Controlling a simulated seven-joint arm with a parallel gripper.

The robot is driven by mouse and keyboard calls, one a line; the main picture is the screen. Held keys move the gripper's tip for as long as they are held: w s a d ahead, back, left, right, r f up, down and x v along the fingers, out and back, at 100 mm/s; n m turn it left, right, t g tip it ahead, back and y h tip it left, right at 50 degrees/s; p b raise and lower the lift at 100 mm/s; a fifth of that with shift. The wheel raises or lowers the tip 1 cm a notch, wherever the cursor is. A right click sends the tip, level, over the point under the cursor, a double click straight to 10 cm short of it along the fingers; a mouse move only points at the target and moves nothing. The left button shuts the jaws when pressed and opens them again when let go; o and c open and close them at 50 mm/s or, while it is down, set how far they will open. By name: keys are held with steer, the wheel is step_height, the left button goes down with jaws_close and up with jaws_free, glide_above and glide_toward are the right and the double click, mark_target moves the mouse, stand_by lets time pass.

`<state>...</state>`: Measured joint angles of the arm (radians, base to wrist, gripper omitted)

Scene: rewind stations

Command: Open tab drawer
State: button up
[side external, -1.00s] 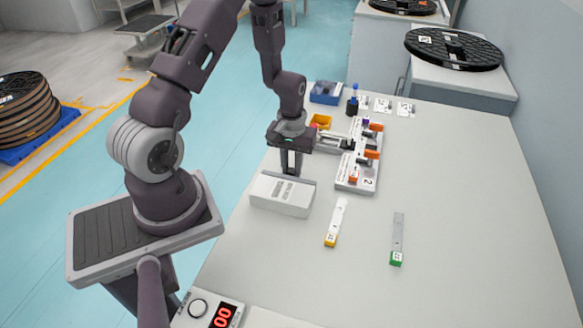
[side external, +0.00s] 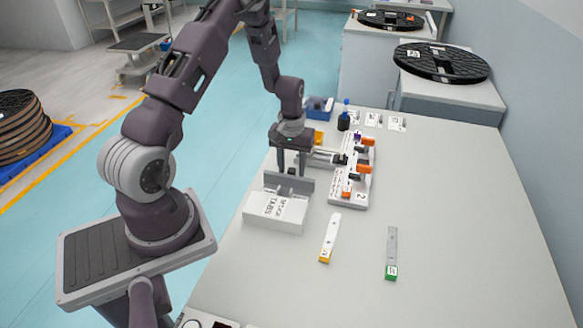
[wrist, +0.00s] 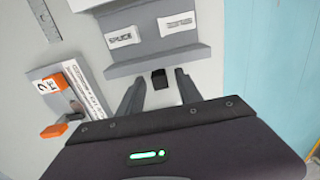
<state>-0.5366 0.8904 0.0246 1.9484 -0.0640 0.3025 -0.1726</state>
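The tab drawer's white box (side external: 275,212), lettered "SPLICE TABS", sits on the table in the side view. Its grey front panel (side external: 289,182) stands at the far side of the box, and a band of grey shows between panel and box. In the wrist view, the grey panel (wrist: 190,58) carries a small black handle (wrist: 160,79). My gripper (side external: 291,172) is at the panel's far side. Its two fingers (wrist: 159,92) are spread, one on each side of the handle, with gaps visible. The drawer's inside is mostly hidden.
A splice station (side external: 356,172) with orange clamps stands right of my gripper. Yellow (side external: 319,139) and blue (side external: 319,108) bins are behind. Two strips, one yellow-ended (side external: 329,238) and one green-ended (side external: 391,252), lie to the right. The table's right part is clear.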

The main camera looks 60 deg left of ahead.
step_height(320, 180, up, 7)
steer(key=shift+r, duration=0.1)
stand_by(0.3)
steer(key=s+d+r+m+t, duration=0.1)
steer(key=s+d+r+m, duration=0.1)
steer(key=d+r, duration=0.55)
steer(key=s+d+r+m+t, duration=0.2)
steer(key=d+r, duration=0.2)
steer(key=r, duration=0.6)
steer(key=s+d+r+m+t, duration=0.1)
steer(key=s+d+r+m, duration=0.1)
steer(key=s, duration=0.6)
steer(key=s+d+r+m+t, duration=0.1)
steer(key=s+d+r+m, duration=0.2)
steer(key=s+d, duration=0.4)
steer(key=shift+s+r+t, duration=0.3)
steer(key=shift+s+r, duration=0.25)
steer(key=shift+r, duration=0.05)
